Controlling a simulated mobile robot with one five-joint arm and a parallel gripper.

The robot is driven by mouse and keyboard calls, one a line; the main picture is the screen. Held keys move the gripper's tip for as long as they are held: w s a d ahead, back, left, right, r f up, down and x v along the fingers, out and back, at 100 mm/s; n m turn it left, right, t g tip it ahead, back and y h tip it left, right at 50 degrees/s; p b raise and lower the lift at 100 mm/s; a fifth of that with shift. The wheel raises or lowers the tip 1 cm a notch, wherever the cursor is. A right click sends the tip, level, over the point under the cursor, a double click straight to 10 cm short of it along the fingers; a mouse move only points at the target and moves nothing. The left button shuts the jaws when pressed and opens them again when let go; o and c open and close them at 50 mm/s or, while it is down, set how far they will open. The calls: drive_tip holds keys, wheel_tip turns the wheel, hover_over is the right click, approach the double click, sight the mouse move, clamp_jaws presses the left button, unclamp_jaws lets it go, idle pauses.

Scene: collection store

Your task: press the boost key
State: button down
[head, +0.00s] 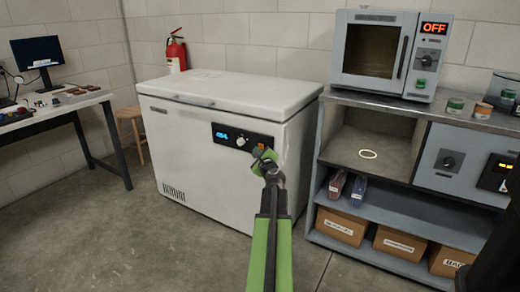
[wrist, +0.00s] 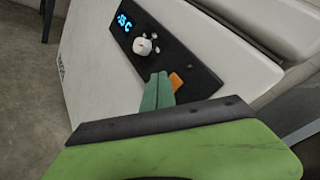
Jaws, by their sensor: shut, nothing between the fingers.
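The white chest freezer (head: 205,160) has a dark control panel (head: 225,130) on its front, with a lit blue display and a white knob (head: 241,141). In the wrist view the panel (wrist: 190,68) shows the display, the knob (wrist: 143,46) and an orange key (wrist: 176,81) to the right of the knob. My gripper (head: 262,154) is shut and empty. In the wrist view its green fingertips (wrist: 158,78) are just left of the orange key, close to the panel; I cannot tell whether they touch it. In the head view my gripper covers the panel's right end.
A grey shelf unit (head: 400,195) with an oven (head: 385,50) on top stands right of the freezer. A desk (head: 50,110) with a monitor and a wooden stool (head: 130,125) are at left. The floor in front of the freezer is clear.

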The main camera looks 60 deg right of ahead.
drive_tip(key=shift+d, duration=0.1)
idle(0.5)
drive_tip(key=shift+d, duration=0.35)
drive_tip(key=shift+d, duration=0.45)
idle(0.5)
drive_tip(key=shift+a, duration=0.9)
drive_tip(key=a, duration=0.5)
idle(0.4)
idle(0.6)
